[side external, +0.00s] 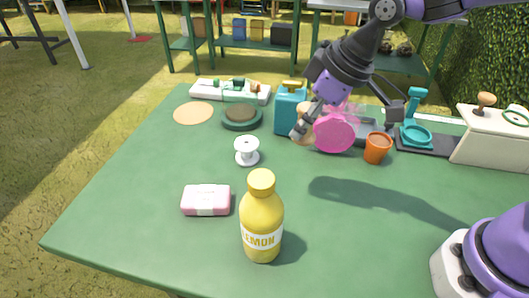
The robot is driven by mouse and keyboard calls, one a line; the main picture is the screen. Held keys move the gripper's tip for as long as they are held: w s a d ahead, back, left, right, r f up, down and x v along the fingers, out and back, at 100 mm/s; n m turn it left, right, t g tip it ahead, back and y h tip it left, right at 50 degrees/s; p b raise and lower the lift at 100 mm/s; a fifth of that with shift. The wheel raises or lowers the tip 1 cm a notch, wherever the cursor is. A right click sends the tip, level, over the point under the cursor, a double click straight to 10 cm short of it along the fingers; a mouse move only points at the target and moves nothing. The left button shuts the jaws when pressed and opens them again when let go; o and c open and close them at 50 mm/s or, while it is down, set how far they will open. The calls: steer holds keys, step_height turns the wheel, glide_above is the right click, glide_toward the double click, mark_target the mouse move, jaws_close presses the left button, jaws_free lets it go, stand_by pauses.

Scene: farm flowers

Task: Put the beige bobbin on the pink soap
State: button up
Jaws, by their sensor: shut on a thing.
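My gripper (340,125) is at the back of the green table, with its fingers spread to either side of a pink round thing. A beige thing (305,132), which seems to be the beige bobbin, shows at the left finger. It is mostly hidden, so its exact seating in the jaws is unclear. The pink soap (206,200), a bar with a pale band, lies flat at the front left of the table, well apart from my gripper. Its top is bare.
A white spool (246,151) stands between soap and gripper. A yellow lemon bottle (262,220) stands right of the soap. The pink round thing (335,132), a teal container (288,112) and an orange pot (377,148) crowd the back. Table left of the soap is clear.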

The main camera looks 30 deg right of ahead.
steer(key=r, duration=0.7)
steer(key=shift+a, duration=0.2)
steer(key=s+a+n+g+y, duration=0.1)
steer(key=s+a+n, duration=0.15)
steer(key=a, duration=0.75)
steer(key=s+a+n, duration=0.2)
steer(key=s+a, duration=0.1)
steer(key=a, duration=0.8)
glide_above(196, 194)
steer(key=s+d, duration=0.1)
steer(key=s, duration=0.1)
step_height(196, 194, down, 12)
steer(key=shift+w, duration=0.1)
steer(key=shift+w+d+f, duration=0.2)
steer(key=shift+w, duration=0.1)
steer(key=shift+w+f, duration=0.1)
steer(key=shift+f, duration=1.95)
